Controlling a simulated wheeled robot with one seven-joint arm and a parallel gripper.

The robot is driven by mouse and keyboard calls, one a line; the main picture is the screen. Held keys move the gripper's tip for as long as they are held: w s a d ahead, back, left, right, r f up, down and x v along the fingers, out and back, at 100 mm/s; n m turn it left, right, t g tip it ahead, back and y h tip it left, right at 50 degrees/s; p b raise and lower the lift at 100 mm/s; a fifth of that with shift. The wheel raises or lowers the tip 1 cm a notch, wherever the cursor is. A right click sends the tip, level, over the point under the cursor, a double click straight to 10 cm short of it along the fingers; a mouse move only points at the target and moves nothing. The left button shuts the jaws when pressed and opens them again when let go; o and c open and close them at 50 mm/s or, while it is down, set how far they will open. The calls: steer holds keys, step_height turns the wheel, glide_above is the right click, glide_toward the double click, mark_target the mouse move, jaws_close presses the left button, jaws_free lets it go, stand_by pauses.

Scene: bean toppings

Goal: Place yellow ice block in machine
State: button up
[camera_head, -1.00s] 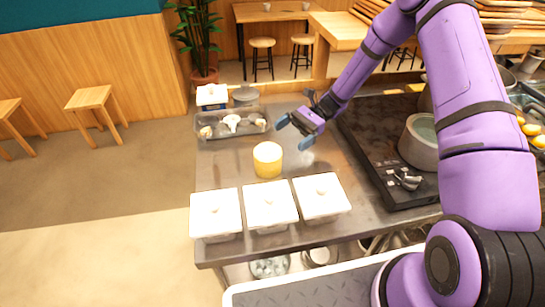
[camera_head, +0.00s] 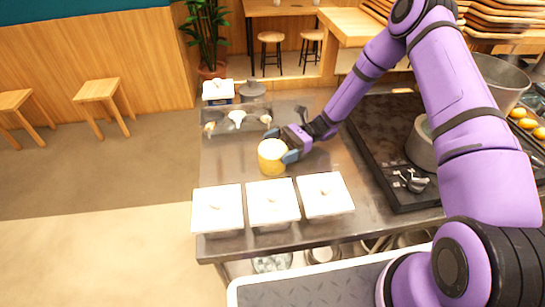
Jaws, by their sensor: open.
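The yellow ice block (camera_head: 271,158) is a short cylinder with a pale top. It stands upright on the metal counter (camera_head: 222,165), behind the white-lidded boxes. My gripper (camera_head: 287,146) is open at the block's right side, with its blue fingertips very close to it. One fingertip shows just behind the block and one at its right; I cannot tell whether they touch it. I cannot make out a machine for certain in this view.
Several white-lidded boxes (camera_head: 272,200) line the counter's front edge. A tray of utensils (camera_head: 236,121) lies behind the block. A dark platform (camera_head: 375,150) with a grey pot (camera_head: 420,145) stands to the right. The counter left of the block is clear.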

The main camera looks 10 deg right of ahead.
steer(key=shift+s+a, duration=0.3)
steer(key=shift+a, duration=0.3)
steer(key=c, duration=1)
steer(key=shift+r, duration=0.1)
